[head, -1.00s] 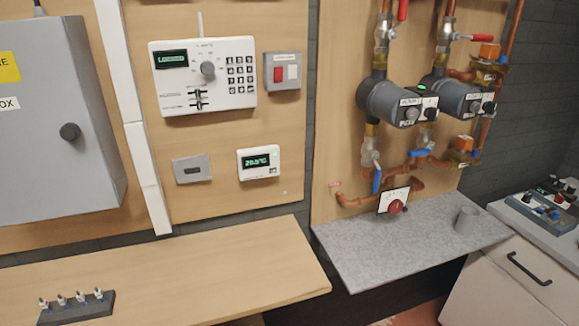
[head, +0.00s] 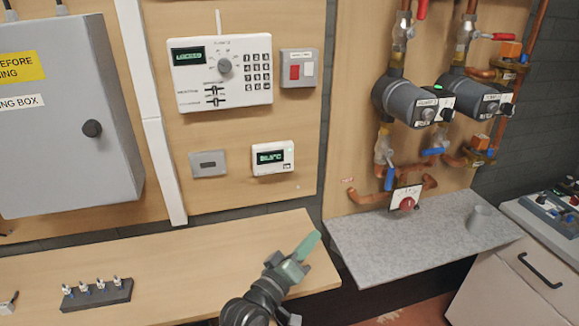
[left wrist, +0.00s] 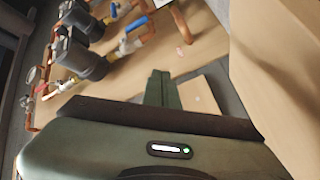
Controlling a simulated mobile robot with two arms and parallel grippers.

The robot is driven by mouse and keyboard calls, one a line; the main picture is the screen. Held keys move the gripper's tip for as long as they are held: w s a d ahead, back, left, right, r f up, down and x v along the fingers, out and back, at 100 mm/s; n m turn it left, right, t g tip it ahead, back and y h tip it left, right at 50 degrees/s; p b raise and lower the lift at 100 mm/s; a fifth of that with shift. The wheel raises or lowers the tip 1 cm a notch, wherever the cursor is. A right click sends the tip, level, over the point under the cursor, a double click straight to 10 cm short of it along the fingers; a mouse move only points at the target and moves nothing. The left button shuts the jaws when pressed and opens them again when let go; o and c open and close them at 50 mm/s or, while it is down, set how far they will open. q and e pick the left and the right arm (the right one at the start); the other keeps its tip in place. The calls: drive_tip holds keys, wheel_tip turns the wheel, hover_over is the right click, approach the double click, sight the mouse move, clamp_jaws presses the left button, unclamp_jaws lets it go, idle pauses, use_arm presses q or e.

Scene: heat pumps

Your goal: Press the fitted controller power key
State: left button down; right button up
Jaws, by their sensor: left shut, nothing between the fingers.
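The white controller (head: 221,75) is fitted on the wooden wall panel in the head view. It has a dark display with green text that seems to read LOCKED, a round grey knob, black sliders and a dark keypad (head: 257,68). I cannot make out which key is the power key. Below it is a smaller white unit (head: 272,158) with a lit display. My left gripper (head: 311,242) is shut and empty, over the right end of the wooden bench, below and apart from both units. Its greenish fingers also show in the left wrist view (left wrist: 158,88). My right gripper is out of view.
A large grey cabinet (head: 65,120) stands left. Pumps (head: 415,100) and copper pipes are right, above a grey shelf (head: 420,243). The wooden bench (head: 190,260) is mostly clear.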

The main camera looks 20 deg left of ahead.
sight(287, 166)
use_arm(q)
drive_tip(key=w+a+r+n+t+y, duration=0.3)
drive_tip(key=r+n, duration=0.3)
drive_tip(key=r, duration=0.2)
drive_tip(key=shift+w+a+r+t, duration=0.15)
drive_tip(key=shift+w+a+t, duration=0.5)
drive_tip(key=shift+t, duration=0.25)
drive_tip(key=shift+w, duration=0.15)
drive_tip(key=w+a+b, duration=0.4)
drive_tip(key=w+b, duration=0.1)
drive_tip(key=w, duration=0.2)
drive_tip(key=shift+a, duration=0.4)
drive_tip(key=shift+w, duration=0.1)
idle(0.7)
drive_tip(key=shift+w+a+b, duration=0.25)
drive_tip(key=shift+w+b, duration=0.05)
